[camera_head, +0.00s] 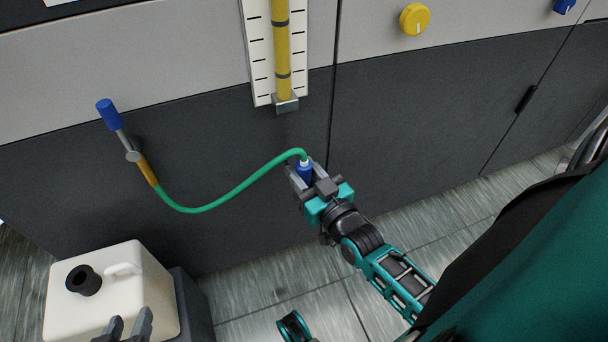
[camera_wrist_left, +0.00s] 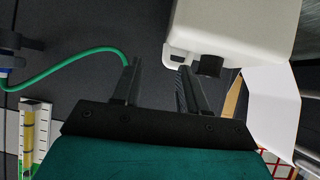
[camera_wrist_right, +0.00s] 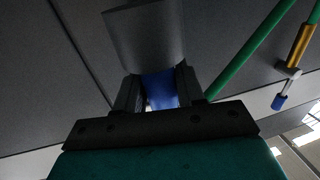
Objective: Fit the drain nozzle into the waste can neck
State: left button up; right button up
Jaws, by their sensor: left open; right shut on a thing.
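The drain nozzle (camera_head: 305,172) is blue with a white collar, at the end of a green hose (camera_head: 222,199). My right gripper (camera_head: 304,178) is shut on it in front of the dark cabinet panel. The blue part also shows between the fingers in the right wrist view (camera_wrist_right: 160,90). The white waste can (camera_head: 140,290) stands at the lower left, with a black neck (camera_head: 84,280) on top. My left gripper (camera_head: 130,326) is open and empty at the can's near side. In the left wrist view the can (camera_wrist_left: 235,30) and its neck (camera_wrist_left: 209,66) lie just beyond the fingers.
The hose runs from an orange fitting with a valve and blue handle (camera_head: 108,113) on the cabinet (camera_head: 230,130). A yellow gauge tube (camera_head: 282,45) and yellow knob (camera_head: 414,18) are above. A dark block (camera_head: 190,305) stands beside the can. The floor between can and right arm is clear.

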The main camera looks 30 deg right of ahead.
jog(key=c, duration=0.4)
jog(key=shift+r, duration=0.1)
